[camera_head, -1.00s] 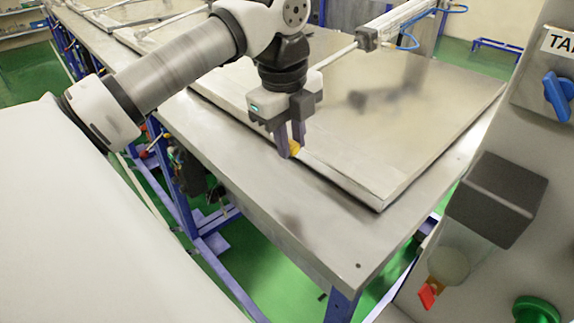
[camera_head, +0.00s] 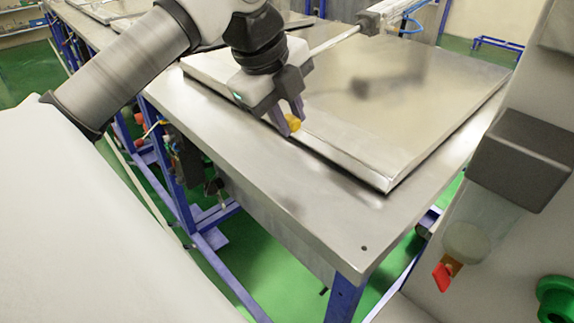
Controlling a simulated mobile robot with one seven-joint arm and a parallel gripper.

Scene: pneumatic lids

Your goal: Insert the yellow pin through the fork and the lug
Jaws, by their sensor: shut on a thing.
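The yellow pin (camera_head: 293,121) is a small yellow piece between the fingertips of my gripper (camera_head: 290,117). My gripper is shut on it and holds it above the near edge of the large metal lid. A pneumatic cylinder with a thin rod (camera_head: 333,39) lies behind my gripper, running from the upper right toward the lid. The fork and the lug cannot be made out; my gripper and wrist cover the rod's near end.
The flat metal lid (camera_head: 400,110) lies on a steel table (camera_head: 320,215) with blue legs. A grey panel with a dark box (camera_head: 522,158), a red-handled valve (camera_head: 442,276) and a green knob (camera_head: 556,298) stands at the right. The table's front strip is clear.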

